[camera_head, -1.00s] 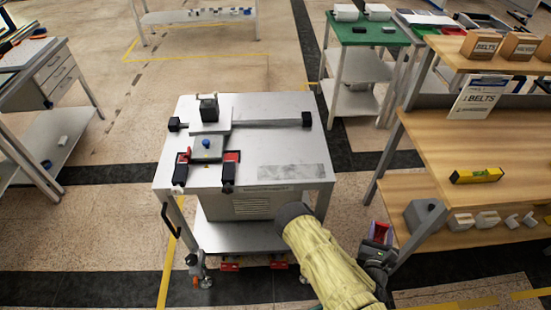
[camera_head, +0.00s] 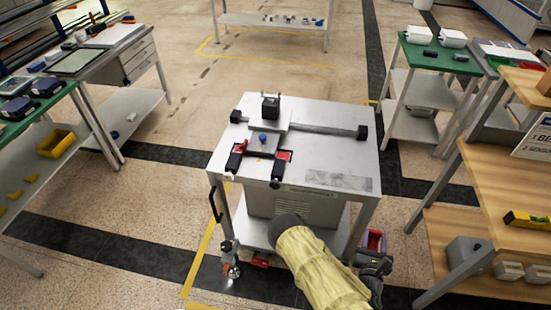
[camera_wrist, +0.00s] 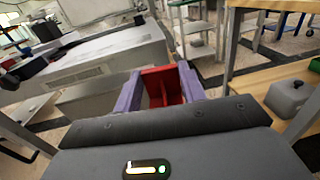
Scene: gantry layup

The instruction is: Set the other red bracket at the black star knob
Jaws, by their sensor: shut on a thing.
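My gripper (camera_head: 374,241) is low in front of the grey bench's right front corner. In the wrist view my gripper (camera_wrist: 160,90) has its two purple fingers shut on a red bracket (camera_wrist: 160,84), which shows an upright plate and a rib. The grey bench (camera_head: 335,150) carries a fixture with a blue knob (camera_head: 262,138). Two black clamp-like parts with red pieces, left (camera_head: 239,148) and right (camera_head: 283,156), sit at its front edge. Several black knob-like parts show, one at the left (camera_head: 236,116) and one at the right (camera_head: 362,132); I cannot tell which is the star knob.
A wooden shelf unit (camera_head: 500,190) stands close at the right with a yellow level (camera_head: 527,220) on it. A green-topped table (camera_head: 440,55) is behind. Floor is open left of the bench. Red items (camera_head: 262,260) lie low under the bench.

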